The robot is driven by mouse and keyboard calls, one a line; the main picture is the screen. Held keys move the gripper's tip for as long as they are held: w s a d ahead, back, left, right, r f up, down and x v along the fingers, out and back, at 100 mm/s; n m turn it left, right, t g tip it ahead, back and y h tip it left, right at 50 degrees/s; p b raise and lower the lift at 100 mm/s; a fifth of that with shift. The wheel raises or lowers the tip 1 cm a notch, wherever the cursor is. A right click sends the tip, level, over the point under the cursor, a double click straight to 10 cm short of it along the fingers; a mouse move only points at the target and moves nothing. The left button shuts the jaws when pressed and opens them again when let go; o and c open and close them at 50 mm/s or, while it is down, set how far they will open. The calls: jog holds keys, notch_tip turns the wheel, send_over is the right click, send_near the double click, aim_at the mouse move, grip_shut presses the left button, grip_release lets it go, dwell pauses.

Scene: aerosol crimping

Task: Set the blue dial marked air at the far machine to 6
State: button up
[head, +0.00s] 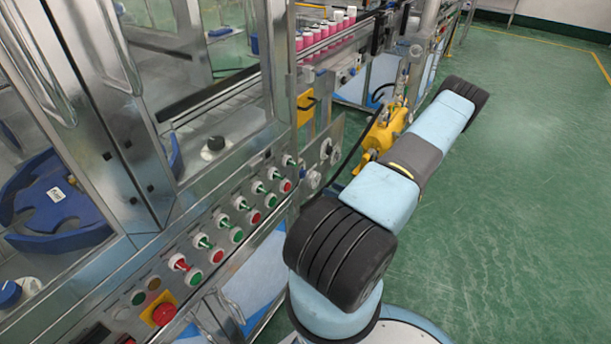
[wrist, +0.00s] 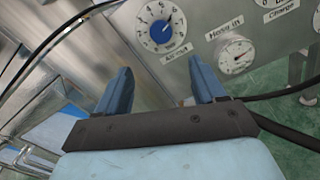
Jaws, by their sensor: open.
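The blue dial (wrist: 161,31) sits at the centre of a white round scale with black numbers in the wrist view. A slanted label below it (wrist: 176,52) is too blurred to read fully. I cannot tell for certain which number the dial points at. My gripper (wrist: 160,80) is open and empty, its two blue fingers apart below the dial. The dial lies beyond the fingertips, above the gap between them, and nothing touches it. In the head view my arm reaches away along the machine, and its fingers and this dial cannot be made out.
A pressure gauge (wrist: 237,55) is right of the dial on the same metal panel. Dark hoses cross near the gripper. In the head view, a control panel with red and green buttons (head: 238,204) and a yellow unit (head: 383,131) line the machine. Green floor (head: 520,170) is free on the right.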

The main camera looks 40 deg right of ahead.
aim_at(304, 175)
jog(key=x, duration=1.2)
jog(key=shift+w+d, duration=0.15)
jog(key=shift+w, duration=0.1)
jog(key=shift+c, duration=0.3)
jog(key=c, duration=1)
jog(key=shift+n, duration=0.5)
jog(key=shift+d, duration=0.1)
jog(key=o, duration=1.1)
jog(key=shift+c, duration=0.2)
jog(key=v, duration=1.3)
jog(key=shift+s, duration=0.45)
